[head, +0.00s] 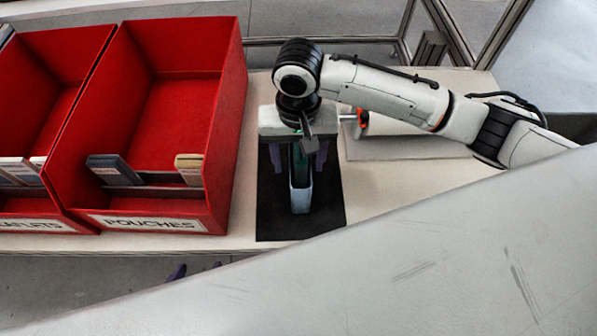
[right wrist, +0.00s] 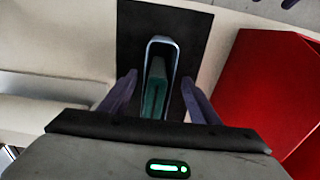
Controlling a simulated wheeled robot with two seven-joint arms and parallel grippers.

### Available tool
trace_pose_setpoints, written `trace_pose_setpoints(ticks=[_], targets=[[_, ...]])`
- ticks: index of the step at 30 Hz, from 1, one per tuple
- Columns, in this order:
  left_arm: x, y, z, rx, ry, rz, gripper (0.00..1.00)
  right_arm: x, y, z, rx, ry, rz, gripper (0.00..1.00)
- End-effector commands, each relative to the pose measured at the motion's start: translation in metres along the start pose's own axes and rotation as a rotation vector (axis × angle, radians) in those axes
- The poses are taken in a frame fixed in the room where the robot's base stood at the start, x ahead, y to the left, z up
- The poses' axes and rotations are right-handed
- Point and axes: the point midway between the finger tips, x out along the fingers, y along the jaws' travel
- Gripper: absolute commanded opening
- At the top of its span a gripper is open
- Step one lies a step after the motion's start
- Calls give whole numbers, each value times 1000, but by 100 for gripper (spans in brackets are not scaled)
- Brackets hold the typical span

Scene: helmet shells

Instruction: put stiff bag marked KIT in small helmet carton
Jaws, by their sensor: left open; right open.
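My right gripper (head: 299,160) is open over a light blue, open-topped holder (head: 300,200) on a black mat (head: 271,215). A green flat item stands upright in the holder. My left gripper (head: 197,269) shows only purple fingertips, apart. No helmet carton is recognisable.
A red bin labelled POUCHES (head: 226,150) stands left of the mat, holding a dark and a tan flat item. Another red bin (head: 40,85) stands further left. A pale slab (head: 405,147) lies right of the mat. A large pale surface hides the lower right.

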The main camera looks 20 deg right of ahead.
Motion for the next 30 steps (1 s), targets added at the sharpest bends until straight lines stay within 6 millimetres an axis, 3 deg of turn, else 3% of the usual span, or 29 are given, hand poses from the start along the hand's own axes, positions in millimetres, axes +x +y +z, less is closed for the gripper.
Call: trace_pose_setpoints(ticks=[5, 13, 23, 30], targets=[[1, 1, 6, -3, -5, 2, 56, 15, 1, 0, 0, 0, 1, 56], [8, -1, 8, -1, 6, 4, 56, 54, 4, -1, 0, -1, 1, 56], [8, -2, 3, 2, 15, 3, 56, 61, 4, -1, -2, 2, -2, 56], [8, -3, 4, 3, 13, 2, 56, 61, 3, -1, -2, 1, -1, 19]])
